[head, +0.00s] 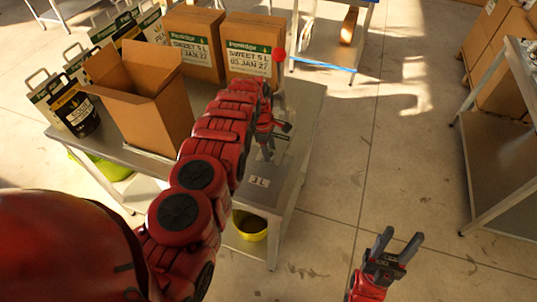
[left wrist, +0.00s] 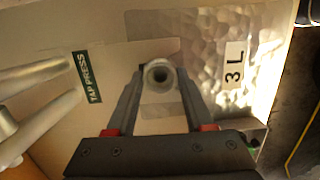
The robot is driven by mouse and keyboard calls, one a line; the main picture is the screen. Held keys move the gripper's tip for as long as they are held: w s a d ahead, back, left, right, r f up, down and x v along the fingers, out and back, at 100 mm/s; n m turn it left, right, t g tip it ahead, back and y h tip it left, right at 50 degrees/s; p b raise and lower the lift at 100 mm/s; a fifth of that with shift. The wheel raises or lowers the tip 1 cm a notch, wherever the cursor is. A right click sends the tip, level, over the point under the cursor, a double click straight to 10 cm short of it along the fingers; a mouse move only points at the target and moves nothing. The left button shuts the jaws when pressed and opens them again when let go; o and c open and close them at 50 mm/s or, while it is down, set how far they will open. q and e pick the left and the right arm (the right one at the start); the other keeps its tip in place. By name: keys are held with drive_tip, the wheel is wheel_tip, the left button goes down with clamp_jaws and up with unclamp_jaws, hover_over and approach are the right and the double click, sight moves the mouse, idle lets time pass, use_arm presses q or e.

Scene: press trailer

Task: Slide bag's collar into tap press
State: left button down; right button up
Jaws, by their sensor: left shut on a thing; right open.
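My left gripper (head: 279,139) reaches over the near right end of the table. In the left wrist view its two fingers (left wrist: 158,84) are shut on a pale round collar (left wrist: 158,68) with a dark hole, facing the camera. Shiny dimpled silver material (left wrist: 205,45) shows behind the collar; I cannot tell whether it is the bag. The tap press shows its green "TAP PRESS" label (left wrist: 86,78) left of the collar. In the head view its red lever knob (head: 278,54) stands above my left gripper. My right gripper (head: 385,247) is open and empty over the floor.
An open carton (head: 150,120) stands on the table (head: 300,150), left of my left arm. Closed printed cartons (head: 250,45) stand behind. A "3 L" label (head: 258,181) lies near the table's front end. A yellow tub (head: 249,225) sits below.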

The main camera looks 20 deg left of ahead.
use_arm(q)
drive_tip(key=shift+w+f+b, duration=0.15)
drive_tip(key=shift+w+b, duration=0.35)
drive_tip(key=shift+b, duration=0.85)
drive_tip(key=shift+w+b, duration=0.15)
drive_tip(key=shift+b, duration=0.25)
drive_tip(key=shift+c, duration=1)
unclamp_jaws()
drive_tip(key=shift+r, duration=0.2)
